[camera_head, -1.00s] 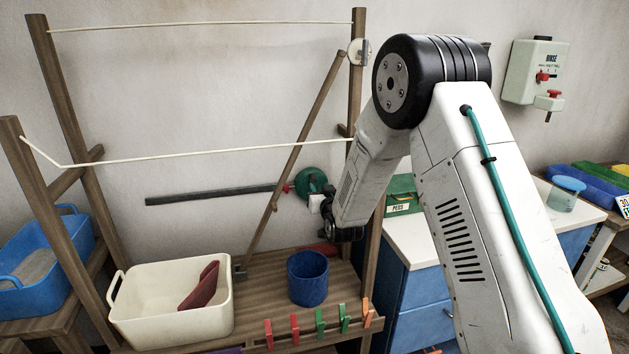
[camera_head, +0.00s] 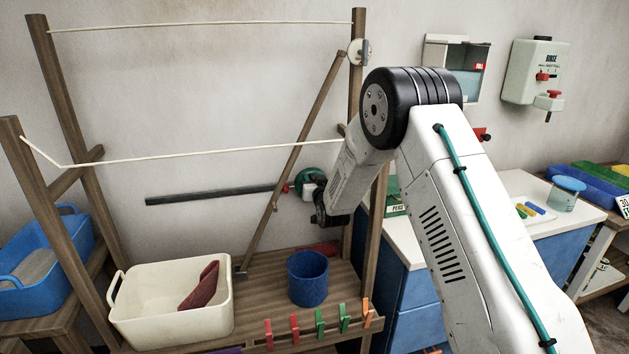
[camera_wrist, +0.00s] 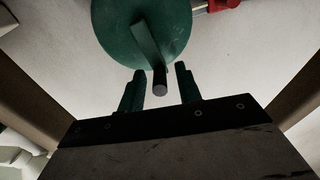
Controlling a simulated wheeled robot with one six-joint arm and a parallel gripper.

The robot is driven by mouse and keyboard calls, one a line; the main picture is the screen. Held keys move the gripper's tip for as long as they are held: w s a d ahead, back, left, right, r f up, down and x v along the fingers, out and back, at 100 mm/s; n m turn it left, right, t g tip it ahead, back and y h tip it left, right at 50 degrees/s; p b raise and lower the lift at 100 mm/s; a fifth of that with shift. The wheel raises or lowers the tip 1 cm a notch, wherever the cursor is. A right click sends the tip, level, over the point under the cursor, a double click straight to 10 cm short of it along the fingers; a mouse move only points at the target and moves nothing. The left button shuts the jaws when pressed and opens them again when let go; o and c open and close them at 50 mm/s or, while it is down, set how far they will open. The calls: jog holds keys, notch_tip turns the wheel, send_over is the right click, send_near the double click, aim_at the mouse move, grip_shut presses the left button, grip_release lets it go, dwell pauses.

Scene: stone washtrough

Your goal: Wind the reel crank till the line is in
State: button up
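The green reel (camera_head: 307,176) sits at the right part of the rack, mostly hidden behind my gripper in the head view. In the wrist view the reel disc (camera_wrist: 145,28) fills the top, with a flat crank arm (camera_wrist: 150,45) ending in a grey-tipped knob (camera_wrist: 160,84). My gripper (camera_wrist: 159,88) has its two dark fingers apart, one on each side of the knob, with gaps showing; contact cannot be seen. The pale line (camera_head: 200,156) runs across the rack, bending near the left post. Another stretch of line (camera_head: 200,26) runs along the top.
A cream tub (camera_head: 130,322) holding a dark red cloth (camera_head: 202,287) and a blue cup (camera_head: 308,281) stand on the wooden shelf below. Several coloured pegs (camera_head: 295,328) line its front edge. A dark bar (camera_head: 215,193) extends left of the reel. A blue cabinet (camera_head: 405,300) stands at right.

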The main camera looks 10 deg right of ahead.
grip_shut()
jog(key=shift+d+m, duration=0.4)
jog(key=shift+m, duration=0.4)
jog(key=shift+o, duration=0.9)
grip_release()
jog(key=s, duration=0.8)
jog(key=shift+w, duration=0.1)
